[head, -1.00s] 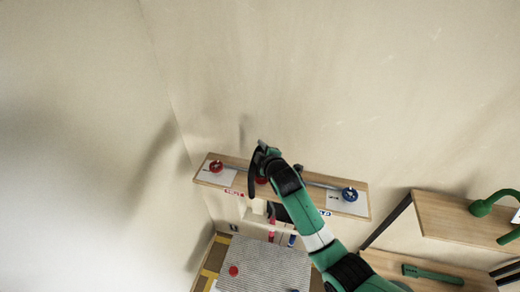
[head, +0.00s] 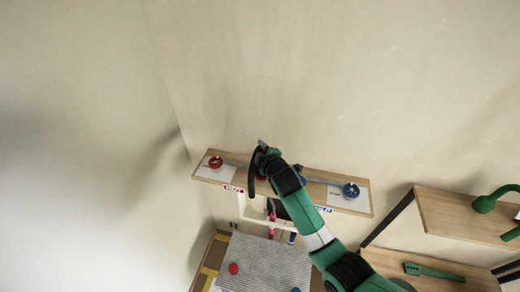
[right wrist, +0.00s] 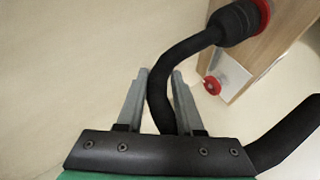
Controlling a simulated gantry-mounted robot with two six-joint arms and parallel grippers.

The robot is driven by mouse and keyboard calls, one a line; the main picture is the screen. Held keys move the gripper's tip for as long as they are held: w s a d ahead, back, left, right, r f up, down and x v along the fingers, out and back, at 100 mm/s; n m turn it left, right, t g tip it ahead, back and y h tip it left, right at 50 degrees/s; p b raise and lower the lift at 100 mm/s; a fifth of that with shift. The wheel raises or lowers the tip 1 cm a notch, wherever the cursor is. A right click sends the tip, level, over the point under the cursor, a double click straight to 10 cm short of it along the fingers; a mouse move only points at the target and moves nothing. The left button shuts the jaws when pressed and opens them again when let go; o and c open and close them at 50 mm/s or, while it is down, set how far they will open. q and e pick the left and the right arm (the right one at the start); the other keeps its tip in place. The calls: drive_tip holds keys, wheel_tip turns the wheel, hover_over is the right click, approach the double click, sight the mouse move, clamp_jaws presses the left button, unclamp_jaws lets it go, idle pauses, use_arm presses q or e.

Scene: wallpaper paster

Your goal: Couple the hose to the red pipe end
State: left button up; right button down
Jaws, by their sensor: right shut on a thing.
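My right gripper (head: 262,150) is at the wooden board (head: 348,207) on the wall. In the right wrist view its two fingers (right wrist: 160,88) are shut on the black hose (right wrist: 160,92). The hose curves up from the fingers to a thick black coupling (right wrist: 236,22). The coupling's end meets the red pipe end (right wrist: 264,10) on the board; I cannot tell whether it is fully seated. In the head view the red pipe end (head: 262,178) is mostly hidden by my gripper, and part of the hose (head: 251,187) hangs beside it. My left gripper is not in view.
A red handwheel (head: 215,162) is at the board's left and a blue handwheel (head: 351,190) at its right. Below stands a table with a grey ribbed surface (head: 262,262). Wooden shelves (head: 455,218) with green things are at the right.

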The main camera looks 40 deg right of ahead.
drive_tip(key=shift+f, duration=0.3)
drive_tip(key=shift+c, duration=2.3)
unclamp_jaws()
drive_tip(key=shift+f, duration=0.1)
drive_tip(key=p+v, duration=0.6)
drive_tip(key=v, duration=0.5)
drive_tip(key=shift+s+a, duration=0.2)
drive_tip(key=shift+s, duration=0.05)
